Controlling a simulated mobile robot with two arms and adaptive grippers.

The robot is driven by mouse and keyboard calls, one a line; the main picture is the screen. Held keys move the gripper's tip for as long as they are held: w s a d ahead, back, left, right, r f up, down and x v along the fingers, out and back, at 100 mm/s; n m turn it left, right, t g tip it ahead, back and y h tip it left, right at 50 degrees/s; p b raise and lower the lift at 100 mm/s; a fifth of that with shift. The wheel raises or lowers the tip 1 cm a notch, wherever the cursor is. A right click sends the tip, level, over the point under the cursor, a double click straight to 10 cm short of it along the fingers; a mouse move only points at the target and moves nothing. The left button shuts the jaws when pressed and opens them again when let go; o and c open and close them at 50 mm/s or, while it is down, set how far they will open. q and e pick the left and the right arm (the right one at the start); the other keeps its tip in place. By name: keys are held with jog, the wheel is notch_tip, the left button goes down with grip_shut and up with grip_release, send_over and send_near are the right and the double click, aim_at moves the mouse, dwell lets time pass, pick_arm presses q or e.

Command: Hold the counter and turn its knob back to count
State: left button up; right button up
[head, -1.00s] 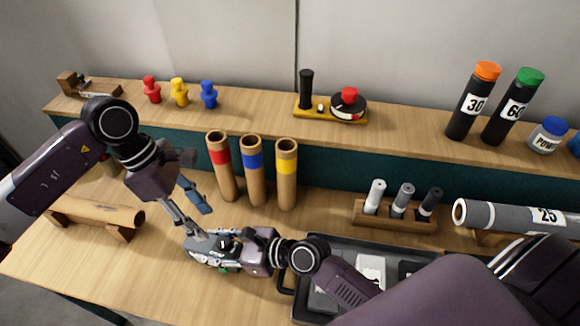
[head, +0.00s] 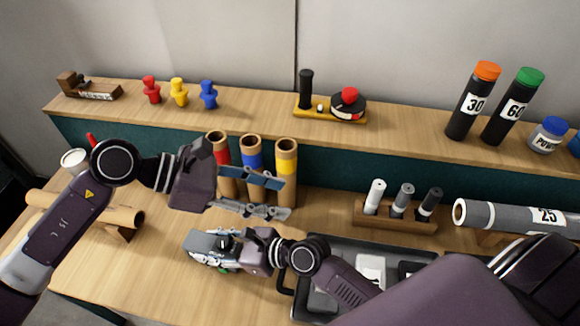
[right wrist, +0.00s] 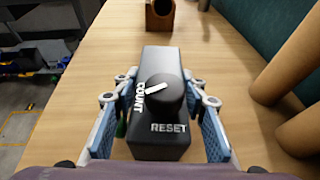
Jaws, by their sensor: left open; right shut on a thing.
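The counter (right wrist: 160,132) is a black box with a round black knob (right wrist: 168,88) on top, lettered COUNT and RESET. The knob's white mark points left, towards COUNT. My right gripper (right wrist: 163,110) is shut on the box, one blue pad on each side, and holds it over the table. In the head view the counter (head: 224,243) is small and partly hidden by the right gripper's fingers. My left gripper (head: 284,197) is open and empty, above and to the right of the counter, in front of the coloured-band tubes. It does not touch the knob.
Tubes with red, blue and yellow (head: 286,168) bands stand behind my left gripper. A dark tray (head: 330,244) lies right of the counter. A pen rack (head: 395,217) and a grey roll (head: 510,216) are farther right. A cardboard roll (head: 120,217) lies left. Bare table (head: 150,265) shows left of the counter.

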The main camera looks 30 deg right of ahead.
pick_arm(q)
jog(key=d+r+n+h, duration=0.2)
jog(key=d+r+h, duration=0.1)
jog(key=r, duration=0.3)
jog(key=shift+s+d+r+n+h, duration=0.25)
jog(key=shift+s+n+h, duration=0.15)
jog(key=shift+h, duration=0.2)
